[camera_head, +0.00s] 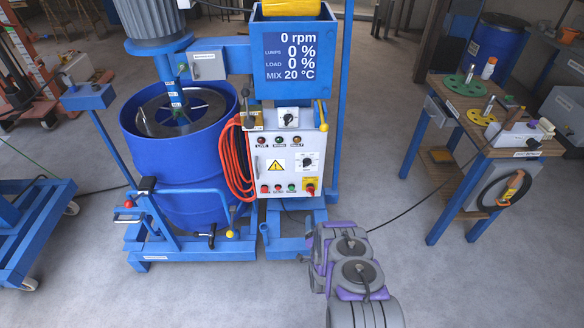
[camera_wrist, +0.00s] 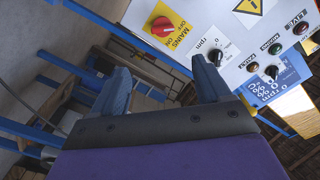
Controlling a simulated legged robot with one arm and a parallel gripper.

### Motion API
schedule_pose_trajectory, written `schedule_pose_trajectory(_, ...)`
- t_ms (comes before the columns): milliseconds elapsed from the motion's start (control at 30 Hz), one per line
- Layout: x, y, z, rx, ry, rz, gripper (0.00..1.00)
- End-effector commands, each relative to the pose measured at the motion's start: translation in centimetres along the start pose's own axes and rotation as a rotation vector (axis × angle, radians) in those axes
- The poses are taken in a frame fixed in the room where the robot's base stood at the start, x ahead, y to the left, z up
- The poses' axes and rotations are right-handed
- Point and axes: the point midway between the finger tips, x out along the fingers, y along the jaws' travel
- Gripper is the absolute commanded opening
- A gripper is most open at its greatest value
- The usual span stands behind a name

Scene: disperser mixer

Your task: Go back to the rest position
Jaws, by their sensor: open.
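My gripper (camera_wrist: 162,75) is open in the wrist view, with two blue fingers apart and nothing between them. My grey and purple arm (camera_head: 350,262) reaches up from the bottom of the head view, just right of and below the control panel (camera_head: 265,170); the fingers cannot be made out there. The panel's red MAINS switch (camera_wrist: 162,27) on its yellow plate and the black rpm knob (camera_wrist: 217,55) lie beyond the fingers in the wrist view. The fingers appear clear of both.
The blue mixer drum (camera_head: 180,150) stands left of the panel, with orange cable (camera_head: 236,160) between. The display (camera_head: 292,55) reads 0 rpm and 20 °C. A wooden-topped table (camera_head: 470,120) with tools stands right. Grey floor (camera_head: 390,150) between machine and table is open except for a thin black cable.

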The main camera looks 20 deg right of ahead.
Motion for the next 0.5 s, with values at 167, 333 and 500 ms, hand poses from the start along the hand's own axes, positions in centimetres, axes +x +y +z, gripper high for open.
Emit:
schedule_pose_trajectory(167,0.2,-0.2,-0.1,-0.003,-0.004,0.002,0.77)
schedule_pose_trajectory(333,2.3,-1.6,-0.8,-0.030,-0.047,0.027,0.77)
schedule_pose_trajectory(500,5.3,-4.4,-2.3,-0.085,-0.138,0.082,0.77)
